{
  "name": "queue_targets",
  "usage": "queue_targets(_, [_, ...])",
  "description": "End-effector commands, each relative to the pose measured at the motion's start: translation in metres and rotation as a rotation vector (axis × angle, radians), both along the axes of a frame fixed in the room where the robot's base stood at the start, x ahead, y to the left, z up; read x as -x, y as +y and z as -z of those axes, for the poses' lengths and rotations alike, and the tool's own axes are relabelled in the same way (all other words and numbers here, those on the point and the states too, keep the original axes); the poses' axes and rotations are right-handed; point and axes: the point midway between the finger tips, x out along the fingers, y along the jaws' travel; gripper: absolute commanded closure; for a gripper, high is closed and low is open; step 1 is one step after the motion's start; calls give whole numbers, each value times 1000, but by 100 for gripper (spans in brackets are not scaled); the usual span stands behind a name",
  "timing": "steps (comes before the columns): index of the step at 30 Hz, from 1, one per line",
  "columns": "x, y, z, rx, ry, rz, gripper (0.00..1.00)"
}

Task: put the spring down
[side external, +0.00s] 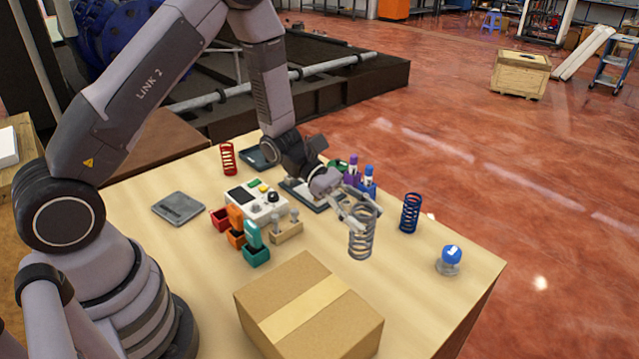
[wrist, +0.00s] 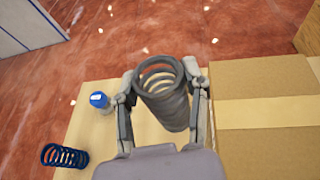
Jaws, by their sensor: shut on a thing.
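A grey coil spring (side external: 362,234) is held between the fingers of my gripper (side external: 358,206) on the right half of the table. My gripper is shut on it. In the wrist view the grey spring (wrist: 162,92) fills the space between the two fingertips (wrist: 164,95), and its open end faces away from the wrist. Whether its lower end touches the table I cannot tell. A blue spring (side external: 410,213) stands upright to its right, and it also shows in the wrist view (wrist: 65,156). A red spring (side external: 228,159) stands at the back left.
A cardboard box (side external: 309,309) stands close in front of the spring. A blue-topped dispenser (side external: 450,260) is near the table's right edge. Purple bottles (side external: 353,170), a control box (side external: 257,201) and coloured bins (side external: 256,254) stand behind and left. Table surface (side external: 415,275) between box and dispenser is clear.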

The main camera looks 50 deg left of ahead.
Motion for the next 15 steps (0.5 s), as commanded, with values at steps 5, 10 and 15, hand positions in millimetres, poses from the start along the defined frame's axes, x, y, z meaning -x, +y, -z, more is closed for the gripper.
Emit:
queue_targets(5, [62, 3, -34, -1, -3, 297, 95])
queue_targets(10, [109, 17, -51, 0, 0, 519, 95])
queue_targets(15, [130, 26, -52, 1, 5, 621, 95])
